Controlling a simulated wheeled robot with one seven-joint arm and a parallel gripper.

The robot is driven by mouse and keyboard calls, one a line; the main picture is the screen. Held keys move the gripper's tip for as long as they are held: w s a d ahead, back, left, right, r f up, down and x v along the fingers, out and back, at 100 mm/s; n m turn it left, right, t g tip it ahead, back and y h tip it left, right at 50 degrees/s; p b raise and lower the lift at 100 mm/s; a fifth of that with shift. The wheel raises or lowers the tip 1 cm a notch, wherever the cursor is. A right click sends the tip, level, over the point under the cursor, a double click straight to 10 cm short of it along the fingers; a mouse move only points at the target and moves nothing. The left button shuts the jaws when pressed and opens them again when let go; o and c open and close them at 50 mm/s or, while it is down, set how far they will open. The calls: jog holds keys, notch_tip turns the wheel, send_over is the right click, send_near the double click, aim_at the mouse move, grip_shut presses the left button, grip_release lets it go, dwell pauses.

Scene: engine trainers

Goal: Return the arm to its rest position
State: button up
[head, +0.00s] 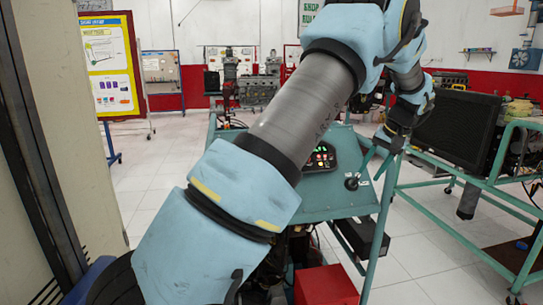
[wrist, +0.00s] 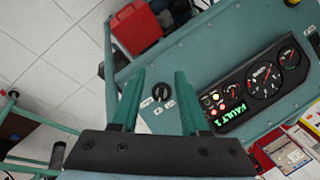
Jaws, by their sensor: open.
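My arm crosses the head view from the lower left to the upper right, bent at the top. My gripper (head: 372,166) hangs at the arm's end, in front of the teal engine-trainer panel (head: 335,200). In the wrist view its two teal fingers (wrist: 158,80) are spread apart with nothing held. A black rotary knob (wrist: 153,92) shows between the fingers, on the panel beyond them. I cannot tell how far the fingertips are from it. The knob also shows in the head view (head: 351,183), just left of the fingers.
The panel's gauge cluster (wrist: 262,85) reads "FAULT 1" in green, with lit lamps. A red box (head: 325,285) sits low by the stand. A second teal trainer stand with a black radiator (head: 455,128) is at right. A pillar (head: 65,130) borders the left.

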jog(key=s+a+n+g+h, duration=0.2)
jog(key=s+a, duration=0.1)
jog(key=a, duration=1.7)
jog(key=s+a+f+n+h, duration=0.1)
jog(key=s+a+f, duration=0.3)
jog(key=s+a, duration=1.1)
jog(key=shift+s+a+n+t, duration=0.2)
jog(key=shift+s+n+t, duration=0.2)
jog(key=shift+s, duration=0.35)
jog(key=shift+f, duration=0.1)
